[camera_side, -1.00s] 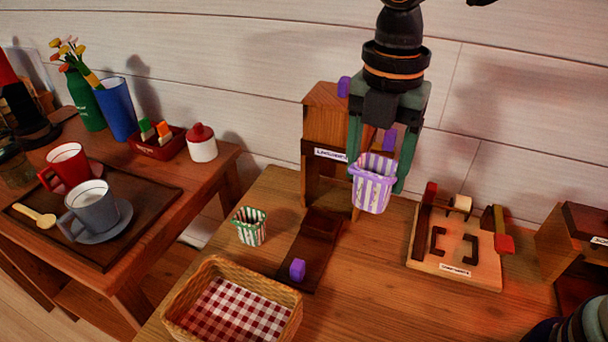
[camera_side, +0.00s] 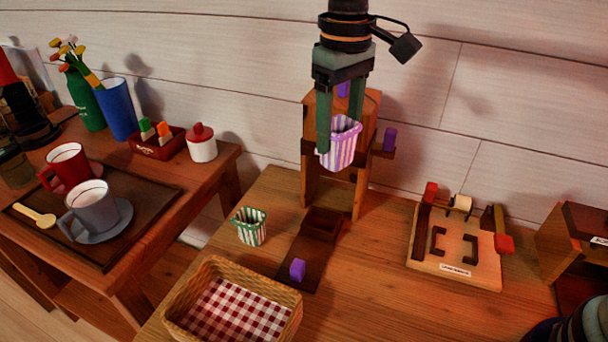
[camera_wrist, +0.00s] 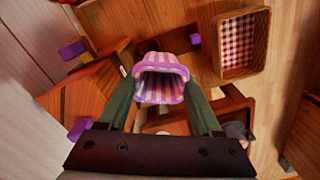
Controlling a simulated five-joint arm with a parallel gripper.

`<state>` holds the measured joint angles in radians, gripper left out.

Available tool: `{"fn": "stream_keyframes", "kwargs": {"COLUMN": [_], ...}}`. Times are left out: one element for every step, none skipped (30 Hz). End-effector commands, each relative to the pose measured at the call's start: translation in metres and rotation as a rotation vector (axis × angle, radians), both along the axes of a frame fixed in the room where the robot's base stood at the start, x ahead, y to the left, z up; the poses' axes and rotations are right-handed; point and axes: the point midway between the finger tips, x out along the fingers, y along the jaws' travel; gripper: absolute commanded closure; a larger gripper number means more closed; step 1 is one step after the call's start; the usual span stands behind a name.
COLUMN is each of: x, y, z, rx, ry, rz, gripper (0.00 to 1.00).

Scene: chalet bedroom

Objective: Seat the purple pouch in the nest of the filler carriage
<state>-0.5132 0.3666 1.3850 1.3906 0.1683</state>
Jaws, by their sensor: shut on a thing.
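The purple-and-white striped pouch (camera_side: 342,145) is held upright between the fingers of my gripper (camera_side: 338,138), in front of the wooden filler tower (camera_side: 311,180). In the wrist view my gripper (camera_wrist: 160,95) is shut on the pouch (camera_wrist: 162,68), whose open mouth faces the camera. The dark filler carriage (camera_side: 310,250) lies on the table below, with a purple knob (camera_side: 297,268) at its near end. A box-like recess, apparently the nest (camera_side: 322,222), is at its far end. The pouch is above the carriage and apart from it.
A green-striped pouch (camera_side: 250,228) stands left of the carriage. A wicker basket (camera_side: 283,318) with checked cloth is at the front. A wooden fixture board (camera_side: 478,262) is at the right. The table between carriage and board is clear.

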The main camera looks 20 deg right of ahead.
Motion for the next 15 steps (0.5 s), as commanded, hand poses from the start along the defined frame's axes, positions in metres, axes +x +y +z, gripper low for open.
{"fn": "stream_keyframes", "kwargs": {"x": [0.005,0.008,0.011,0.014,0.017,0.020,0.022,0.025,0.028,0.030,0.033,0.035,0.037,0.039,0.041], "y": [0.000,0.000,-0.001,-0.001,-0.001,-0.001,-0.001,-0.002,-0.002,-0.002,-0.002,-0.003,-0.003,-0.004,-0.004], "z": [-0.001,0.000,0.000,0.000,0.000,0.000,-0.001,-0.001,-0.001,-0.001,-0.001,-0.001,-0.001,-0.001,-0.001], "rx": [0.000,0.000,0.000,0.000,0.000,0.000,-0.001,-0.001,0.000,-0.001,0.000,0.000,0.000,0.000,-0.001], "ry": [0.001,0.000,0.000,0.000,0.000,0.000,0.001,0.001,0.000,0.001,0.000,0.000,0.000,0.000,0.001], "rz": [-0.095,-0.153,-0.231,-0.290,-0.347,-0.426,-0.484,-0.541,-0.617,-0.671,-0.725,-0.791,-0.838,-0.882,-0.934], "gripper": [0.86,0.86,0.86,0.86,0.86,0.86,0.86,0.86,0.86,0.86,0.86,0.86,0.86,0.86,0.86]}}
